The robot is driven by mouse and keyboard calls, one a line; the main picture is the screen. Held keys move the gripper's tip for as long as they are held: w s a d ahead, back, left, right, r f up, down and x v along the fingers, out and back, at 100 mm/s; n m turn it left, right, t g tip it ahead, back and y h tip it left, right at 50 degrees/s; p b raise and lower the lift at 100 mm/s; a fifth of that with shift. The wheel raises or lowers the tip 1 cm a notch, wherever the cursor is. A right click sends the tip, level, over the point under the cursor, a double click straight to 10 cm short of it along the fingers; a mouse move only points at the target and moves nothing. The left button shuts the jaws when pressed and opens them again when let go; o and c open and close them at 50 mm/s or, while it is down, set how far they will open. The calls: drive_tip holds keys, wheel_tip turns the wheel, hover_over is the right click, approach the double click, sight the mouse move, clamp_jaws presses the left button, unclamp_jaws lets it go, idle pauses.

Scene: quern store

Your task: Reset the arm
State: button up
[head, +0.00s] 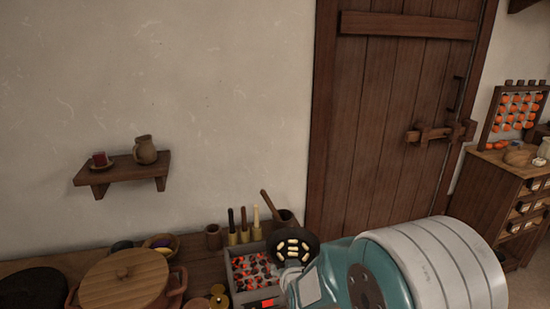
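Part of my arm, with a teal joint housing and a thick pale grey-white ribbed section, fills the lower right of the head view. It lies in front of the right end of the worktop and covers part of what is there. My gripper's fingers do not show, so I cannot see whether they hold anything.
The worktop (213,262) bears a lidded pot (125,285), a box of red and black pieces (258,272) and a dark pan with pale pieces (292,248). A wall shelf (120,171) holds a jug (145,150). A barred door (385,120) and cabinet (490,195) stand right.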

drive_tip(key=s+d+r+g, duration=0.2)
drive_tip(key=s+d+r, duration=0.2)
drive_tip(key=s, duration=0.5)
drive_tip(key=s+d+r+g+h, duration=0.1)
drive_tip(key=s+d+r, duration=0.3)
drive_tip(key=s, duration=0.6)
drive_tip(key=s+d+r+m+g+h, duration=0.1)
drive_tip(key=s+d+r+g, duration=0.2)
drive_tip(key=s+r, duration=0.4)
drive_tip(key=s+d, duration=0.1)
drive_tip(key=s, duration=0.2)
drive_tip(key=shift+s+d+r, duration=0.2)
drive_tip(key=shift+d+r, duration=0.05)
